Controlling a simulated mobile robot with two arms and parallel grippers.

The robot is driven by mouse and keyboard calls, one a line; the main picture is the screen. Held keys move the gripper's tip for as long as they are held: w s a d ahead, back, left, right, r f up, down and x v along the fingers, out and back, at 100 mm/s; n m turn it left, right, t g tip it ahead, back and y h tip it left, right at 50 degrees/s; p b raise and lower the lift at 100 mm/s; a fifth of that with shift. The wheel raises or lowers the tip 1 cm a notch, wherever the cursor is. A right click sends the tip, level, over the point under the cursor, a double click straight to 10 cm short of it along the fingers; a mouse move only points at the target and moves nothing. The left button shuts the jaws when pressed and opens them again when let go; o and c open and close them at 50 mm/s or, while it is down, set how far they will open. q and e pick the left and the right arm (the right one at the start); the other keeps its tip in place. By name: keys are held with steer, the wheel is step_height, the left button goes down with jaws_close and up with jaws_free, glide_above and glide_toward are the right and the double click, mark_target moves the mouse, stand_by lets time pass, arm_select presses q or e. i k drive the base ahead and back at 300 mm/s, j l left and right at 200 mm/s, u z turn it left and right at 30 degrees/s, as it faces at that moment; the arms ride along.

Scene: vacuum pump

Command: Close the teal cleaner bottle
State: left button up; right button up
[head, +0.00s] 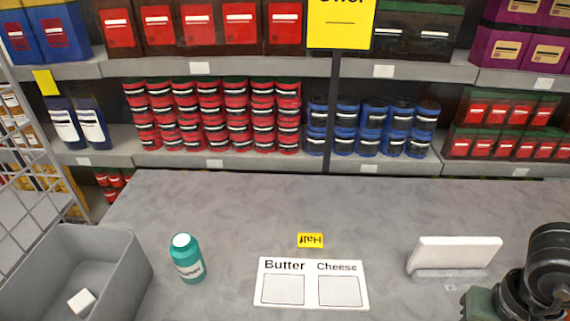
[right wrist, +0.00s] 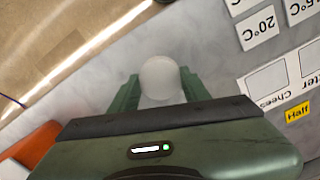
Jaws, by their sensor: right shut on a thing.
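The teal cleaner bottle (head: 188,261) stands upright on the grey counter, left of the middle in the head view. Its top (head: 181,240) is white; I cannot tell whether this is a bare neck or a cap. My right gripper (right wrist: 160,88) is shut on a round white thing (right wrist: 160,75), which looks like a cap seen from one end. In the head view the green part of my right gripper (head: 477,303) shows at the bottom right, well away from the bottle; its fingertips are not clear there. My left gripper is not in view.
A grey bin (head: 122,247) with a small white block (head: 82,302) stands left of the bottle. A Butter and Cheese card (head: 312,268), a yellow tag (head: 310,240) and a white stand (head: 455,254) lie to the right. Stocked shelves (head: 250,155) are behind. The counter around the bottle is clear.

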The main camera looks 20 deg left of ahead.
mark_target(184, 249)
steer(key=u, duration=1.6)
steer(key=k+u, duration=0.15)
steer(key=k+l, duration=0.2)
steer(key=k, duration=0.3)
